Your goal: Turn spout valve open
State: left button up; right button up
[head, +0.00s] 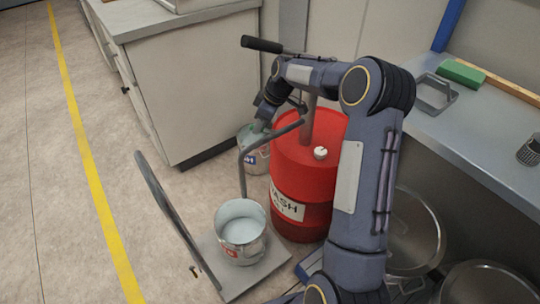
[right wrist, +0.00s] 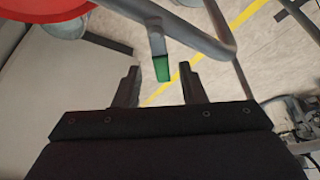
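The spout (head: 243,170) is a grey pipe that bends down from the pump on the red drum (head: 290,190) over an open pail (head: 241,228). In the right wrist view, the spout pipe (right wrist: 190,35) crosses the top, and a valve lever with a green tip (right wrist: 161,68) hangs from it. My right gripper (right wrist: 160,75) is open, with a finger on each side of the green tip and visible gaps to both. In the head view, my right gripper (head: 264,112) is beside the spout, its fingers mostly hidden. My left gripper is not in view.
The pail stands on a flat platform (head: 270,268) with an upright grey frame (head: 172,215). The pump's black-gripped handle (head: 262,45) sticks out above my arm. A lidded can (head: 256,158) stands behind the spout. A bench (head: 465,125) is at right. Floor at left is clear.

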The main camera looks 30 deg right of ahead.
jog(key=shift+w+d+f+m+h+b, duration=0.15)
jog(key=shift+m+h+b, duration=0.1)
jog(key=shift+m, duration=0.25)
jog(key=shift+w+d+r+m+h+b, duration=0.15)
jog(key=shift+m+b, duration=0.1)
jog(key=shift+m, duration=0.25)
notch_tip(320, 180, up, 7)
jog(key=s+d+m+t+h, duration=0.1)
jog(key=s+d+m+h, duration=0.1)
jog(key=m, duration=0.3)
jog(key=s+a+f+y+b, duration=0.1)
jog(key=s+a+f+b, duration=0.3)
jog(key=s, duration=0.5)
jog(key=s+a+f+m+y+b, duration=0.1)
jog(key=s+a+f+b, duration=0.3)
jog(key=s, duration=0.4)
jog(key=s+a+f+m+y+b, duration=0.1)
jog(key=s+a+f+b, duration=0.2)
jog(key=s+a+b, duration=0.2)
jog(key=s+b, duration=0.2)
jog(key=s, duration=0.2)
jog(key=shift+s+a+f+t+b, duration=0.2)
jog(key=shift+s+f+t+b, duration=0.1)
jog(key=shift+f+t, duration=0.1)
